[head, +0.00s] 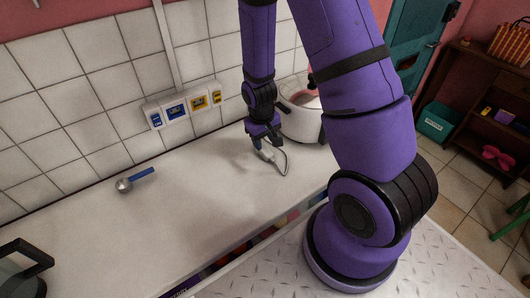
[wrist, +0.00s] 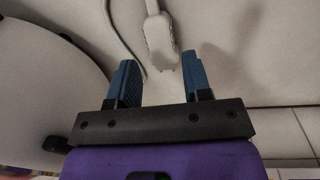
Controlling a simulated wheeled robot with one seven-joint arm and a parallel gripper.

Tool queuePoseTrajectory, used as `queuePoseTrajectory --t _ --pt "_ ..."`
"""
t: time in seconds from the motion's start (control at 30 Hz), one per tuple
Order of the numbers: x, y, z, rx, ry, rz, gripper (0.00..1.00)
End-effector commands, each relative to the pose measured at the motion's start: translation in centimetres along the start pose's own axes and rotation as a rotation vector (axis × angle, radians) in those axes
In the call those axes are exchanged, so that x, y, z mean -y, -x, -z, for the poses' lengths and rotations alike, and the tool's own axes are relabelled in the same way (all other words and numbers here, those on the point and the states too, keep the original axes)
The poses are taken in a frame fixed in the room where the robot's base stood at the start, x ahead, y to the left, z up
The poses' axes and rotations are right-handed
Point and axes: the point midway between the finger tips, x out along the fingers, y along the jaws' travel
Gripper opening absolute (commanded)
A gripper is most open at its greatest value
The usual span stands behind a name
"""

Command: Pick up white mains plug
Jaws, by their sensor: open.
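The white mains plug (wrist: 160,36) lies on the pale counter, with its cord running up beyond it in the wrist view. Its pronged end points towards my gripper and is just ahead of the gap between the fingertips. My gripper (wrist: 159,68) is open and empty, with one blue finger to each side of the plug's line. In the head view my gripper (head: 262,141) reaches down close over the counter, and the plug (head: 267,154) shows just below it, partly hidden. Its grey cord (head: 285,160) curves to the right.
A white rounded appliance (head: 301,122) stands right beside my gripper, on the left in the wrist view (wrist: 40,80). A blue-handled scoop (head: 134,180) lies to the left. Wall sockets (head: 184,105) are behind. The counter (head: 190,205) between is clear. A dark-handled pot (head: 22,270) is front left.

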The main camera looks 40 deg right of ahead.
Motion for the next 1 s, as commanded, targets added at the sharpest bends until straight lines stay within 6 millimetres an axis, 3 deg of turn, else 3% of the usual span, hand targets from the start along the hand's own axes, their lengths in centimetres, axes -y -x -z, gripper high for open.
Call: queuePoseTrajectory --t 0.43,0.8,1.0 --pt "0.1 -4.5 -0.4 0.003 0.000 0.000 0.45" --pt "0.1 -5.2 -0.3 0.000 0.000 0.000 0.45" --pt "0.1 -5.1 -0.4 0.001 0.000 0.000 0.02"
